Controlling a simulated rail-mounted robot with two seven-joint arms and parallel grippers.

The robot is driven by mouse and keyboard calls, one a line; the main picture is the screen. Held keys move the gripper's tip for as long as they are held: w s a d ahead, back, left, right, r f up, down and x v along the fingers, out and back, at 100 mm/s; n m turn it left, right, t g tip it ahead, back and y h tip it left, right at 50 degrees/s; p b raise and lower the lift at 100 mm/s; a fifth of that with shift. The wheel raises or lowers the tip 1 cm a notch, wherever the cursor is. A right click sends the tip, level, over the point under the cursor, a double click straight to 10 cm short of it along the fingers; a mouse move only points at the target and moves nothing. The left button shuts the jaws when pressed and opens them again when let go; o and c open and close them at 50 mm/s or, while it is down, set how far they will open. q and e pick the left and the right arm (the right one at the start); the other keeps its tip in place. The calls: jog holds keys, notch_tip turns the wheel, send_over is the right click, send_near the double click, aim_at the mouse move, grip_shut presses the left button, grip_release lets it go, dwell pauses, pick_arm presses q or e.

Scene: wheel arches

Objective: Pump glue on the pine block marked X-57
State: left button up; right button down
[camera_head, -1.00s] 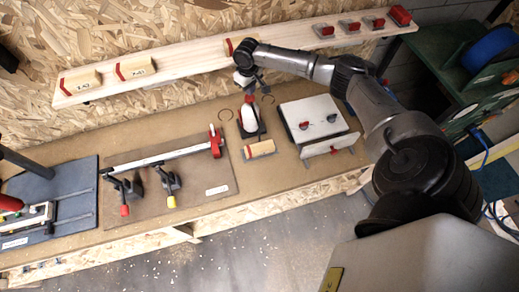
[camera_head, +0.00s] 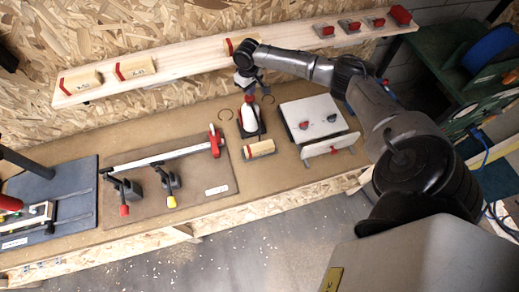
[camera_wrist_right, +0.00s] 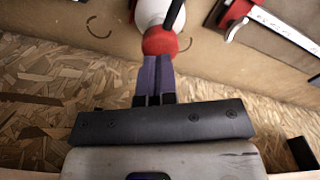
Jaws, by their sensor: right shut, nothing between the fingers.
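The white glue bottle (camera_head: 249,119) with a red pump head (camera_head: 249,99) stands in a dark holder on the bench. My right gripper (camera_head: 247,86) is shut and empty, directly above the pump head. In the right wrist view the shut fingertips (camera_wrist_right: 155,60) are at the red pump top (camera_wrist_right: 160,42); I cannot tell whether they press on it. A pine block (camera_head: 259,149) with a red end lies in front of the bottle; its marking is not readable. My left gripper is not in view.
More pine blocks, (camera_head: 83,82) and (camera_head: 135,68), lie on the wall shelf (camera_head: 190,62), with another partly behind my right arm. A red-ended clamp (camera_head: 215,141) lies left of the bottle, and a grey angled plate (camera_head: 312,118) stands to the right.

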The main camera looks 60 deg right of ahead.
jog(key=shift+f, duration=0.55)
jog(key=shift+f+b, duration=0.5)
jog(key=shift+f, duration=0.7)
jog(key=shift+r+p, duration=0.3)
jog(key=shift+p, duration=0.1)
notch_tip(320, 180, up, 4)
jog(key=p, duration=0.5)
jog(key=shift+r, duration=0.2)
notch_tip(320, 180, up, 4)
jog(key=p, duration=0.4)
jog(key=shift+p, duration=0.35)
